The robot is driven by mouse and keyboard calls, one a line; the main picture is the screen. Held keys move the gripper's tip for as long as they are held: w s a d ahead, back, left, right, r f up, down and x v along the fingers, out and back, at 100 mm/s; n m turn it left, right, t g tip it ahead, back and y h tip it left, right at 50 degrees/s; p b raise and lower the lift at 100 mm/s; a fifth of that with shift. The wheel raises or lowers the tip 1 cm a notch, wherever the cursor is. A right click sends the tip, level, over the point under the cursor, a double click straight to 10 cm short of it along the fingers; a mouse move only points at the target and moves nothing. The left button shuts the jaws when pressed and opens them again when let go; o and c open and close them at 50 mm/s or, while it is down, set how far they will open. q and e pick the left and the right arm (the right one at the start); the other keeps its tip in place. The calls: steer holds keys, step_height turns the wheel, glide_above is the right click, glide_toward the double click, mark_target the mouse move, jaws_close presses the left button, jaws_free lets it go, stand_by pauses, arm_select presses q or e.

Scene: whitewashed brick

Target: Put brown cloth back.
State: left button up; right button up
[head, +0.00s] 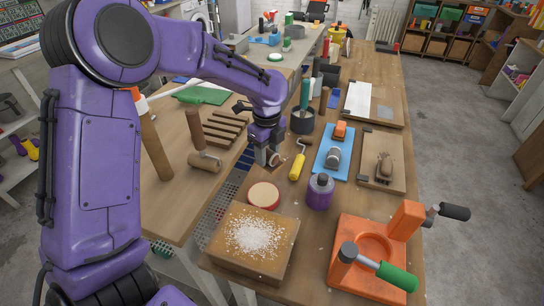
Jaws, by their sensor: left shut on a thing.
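My left gripper (268,157) reaches down over the near table, its fingers shut on a brown cloth (262,183). The cloth shows as a darker brown patch under and in front of the fingers, close to the tabletop. Its edges blend with the wood, so I cannot tell how much of it rests on the table. A round red-rimmed pad (263,195) is just in front of it. My right gripper is out of view.
A board with white grains (252,240) and an orange press (368,258) stand in front. A purple bottle (320,190), yellow-handled roller (298,165) and blue mat (333,165) are to the right.

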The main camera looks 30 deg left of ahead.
arm_select(q)
steer(key=w+a+f, duration=0.1)
steer(key=w+f, duration=0.1)
steer(key=w, duration=0.1)
steer(key=w+a+f+p, duration=0.1)
steer(key=w+a+f, duration=0.1)
steer(key=f, duration=0.1)
steer(key=w+a+f+p, duration=0.1)
steer(key=w+a+f, duration=0.1)
steer(key=w, duration=0.1)
steer(key=shift+w+f, duration=0.25)
steer(key=shift+w, duration=0.1)
steer(key=f, duration=0.1)
steer(key=f+p, duration=0.2)
steer(key=f, duration=0.1)
steer(key=shift+w+a, duration=0.3)
steer(key=shift+a, duration=0.1)
steer(key=shift+f, duration=0.15)
steer(key=shift+f+b, duration=0.15)
steer(key=shift+b, duration=0.15)
steer(key=o, duration=0.9)
steer(key=shift+o, duration=0.2)
